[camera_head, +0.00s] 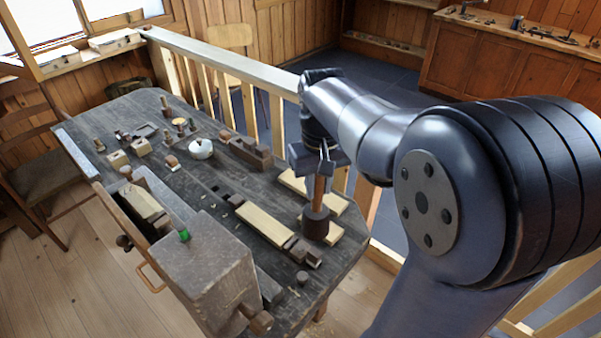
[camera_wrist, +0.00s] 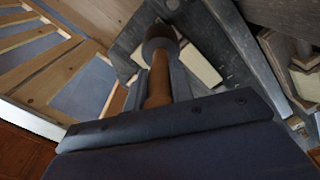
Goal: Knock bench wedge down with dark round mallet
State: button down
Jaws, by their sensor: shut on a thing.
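The mallet has a dark round head (camera_head: 315,223) and a brown wooden handle (camera_head: 319,188). My gripper (camera_head: 319,165) is shut on the upper handle, with the head hanging down at the right end of the dark bench (camera_head: 346,247). I cannot tell whether the head touches the surface below it. The wrist view shows the head (camera_wrist: 160,38) beyond the handle (camera_wrist: 158,88). Brown blocks (camera_head: 301,252) sit at the near end of a long pale board (camera_head: 262,224), left of the mallet. One may be the bench wedge, but I cannot tell which.
Pale boards (camera_head: 332,200) lie around the mallet head. A wooden plane (camera_head: 250,152), a white pot (camera_head: 201,149) and several small blocks stand farther back. A large vise block (camera_head: 205,265) fills the near left. A railing (camera_head: 230,62) runs behind the bench.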

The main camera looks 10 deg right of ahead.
aim_at(318, 213)
jog(key=shift+f+b, duration=2.7)
jog(key=shift+f, duration=0.3)
jog(key=f+b, duration=0.2)
jog(key=f, duration=0.1)
jog(key=shift+s+f, duration=0.2)
jog(key=shift+f, duration=0.15)
jog(key=shift+d, duration=0.1)
